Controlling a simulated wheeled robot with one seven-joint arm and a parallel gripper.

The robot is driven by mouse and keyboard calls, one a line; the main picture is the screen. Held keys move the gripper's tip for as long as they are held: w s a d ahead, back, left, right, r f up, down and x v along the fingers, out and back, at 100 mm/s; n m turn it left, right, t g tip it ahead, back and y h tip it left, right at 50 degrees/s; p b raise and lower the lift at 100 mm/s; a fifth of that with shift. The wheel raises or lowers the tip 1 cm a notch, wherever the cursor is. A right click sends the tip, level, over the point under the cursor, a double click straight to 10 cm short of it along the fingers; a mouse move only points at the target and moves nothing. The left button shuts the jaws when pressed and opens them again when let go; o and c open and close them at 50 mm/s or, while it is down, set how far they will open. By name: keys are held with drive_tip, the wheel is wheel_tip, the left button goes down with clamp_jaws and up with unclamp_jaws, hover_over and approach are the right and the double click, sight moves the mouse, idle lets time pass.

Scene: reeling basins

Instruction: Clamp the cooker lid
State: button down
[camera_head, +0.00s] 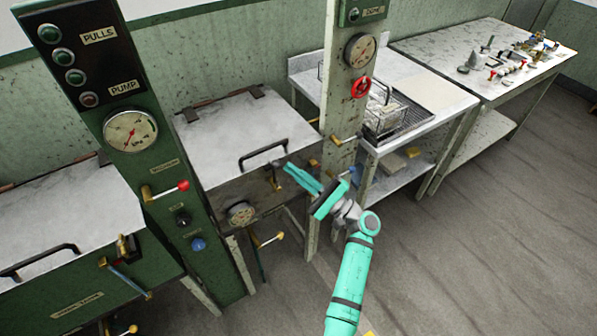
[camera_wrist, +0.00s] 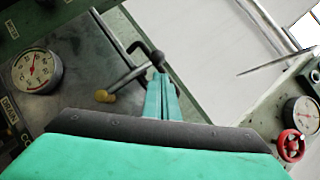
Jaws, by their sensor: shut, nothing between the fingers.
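The middle cooker's lid (camera_head: 240,125) is a flat grey plate lying down on the cooker, with a black bar handle (camera_head: 262,155) near its front edge. A small brass clamp fitting (camera_head: 274,180) sits at the cooker's front, just below the handle and partly hard to make out. My gripper (camera_head: 285,166) is shut and empty, its teal fingers pointing at the front edge beside the fitting. In the wrist view the shut fingers (camera_wrist: 161,82) end close to a dark ball-ended lever (camera_wrist: 150,57); I cannot tell whether they touch.
A green control column (camera_head: 130,130) with gauge and red-knobbed lever stands left. A second column (camera_head: 350,110) with a red valve wheel (camera_head: 361,87) stands close on the right. Beyond are a table with a wire basket (camera_head: 386,115) and a cluttered bench (camera_head: 445,45). The floor at right is clear.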

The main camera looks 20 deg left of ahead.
drive_tip(key=shift+s+a+r+n, duration=0.35)
drive_tip(key=shift+s+n, duration=0.05)
drive_tip(key=shift+s, duration=0.15)
drive_tip(key=shift+s+a, duration=0.1)
idle(0.4)
drive_tip(key=w+v, duration=0.3)
drive_tip(key=v, duration=1)
drive_tip(key=shift+f, duration=0.25)
